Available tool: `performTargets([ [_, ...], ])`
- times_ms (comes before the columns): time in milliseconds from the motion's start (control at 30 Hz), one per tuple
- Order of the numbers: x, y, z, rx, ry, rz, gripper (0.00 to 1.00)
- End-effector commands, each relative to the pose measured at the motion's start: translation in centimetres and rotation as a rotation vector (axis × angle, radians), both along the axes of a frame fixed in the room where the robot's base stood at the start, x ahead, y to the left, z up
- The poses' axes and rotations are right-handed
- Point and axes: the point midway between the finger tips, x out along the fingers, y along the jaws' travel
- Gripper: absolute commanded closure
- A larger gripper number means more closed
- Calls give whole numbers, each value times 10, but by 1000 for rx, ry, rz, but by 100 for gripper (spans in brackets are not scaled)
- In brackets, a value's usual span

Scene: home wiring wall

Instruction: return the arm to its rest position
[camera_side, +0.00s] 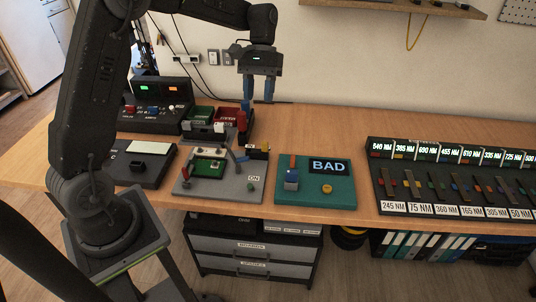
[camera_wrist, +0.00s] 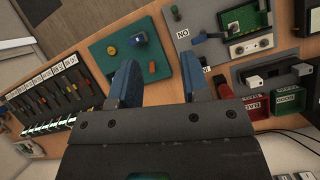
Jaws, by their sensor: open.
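My gripper (camera_side: 258,88) has two blue fingers spread apart and pointing down, with nothing between them. It hangs in the air above the back part of the wooden workbench (camera_side: 330,120), clear of everything on it. In the wrist view the blue fingers (camera_wrist: 168,85) show apart over bare wood, between a teal board and a grey fixture. My dark arm reaches up from its stand at the left and bends over to the right. No marker of a rest position shows.
The teal board (camera_side: 315,194) reading BAD and the grey fixture (camera_side: 182,187) with a green circuit board stand at the front. A labelled tool rack (camera_side: 460,180) is at the right. Red bin (camera_side: 228,115) and green bin (camera_side: 199,115) stand behind. A wall shelf (camera_side: 400,6) hangs upper right.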

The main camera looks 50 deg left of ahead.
Motion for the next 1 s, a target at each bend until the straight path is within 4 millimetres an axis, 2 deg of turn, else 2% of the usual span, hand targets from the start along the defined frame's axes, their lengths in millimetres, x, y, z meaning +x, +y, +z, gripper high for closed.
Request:
performTargets([
  [33,-12,-10,17,27,-59,-29,57],
  [200,-53,-35,51,105,-240,-123,57],
  [400,-109,-59,74,192,-455,-237,57],
  [533,-145,-70,78,245,-598,-312,57],
  [700,-186,-80,73,302,-767,-402,57],
  [833,-205,-83,66,332,-856,-448,57],
  [1000,-215,-85,61,348,-905,-474,57],
])
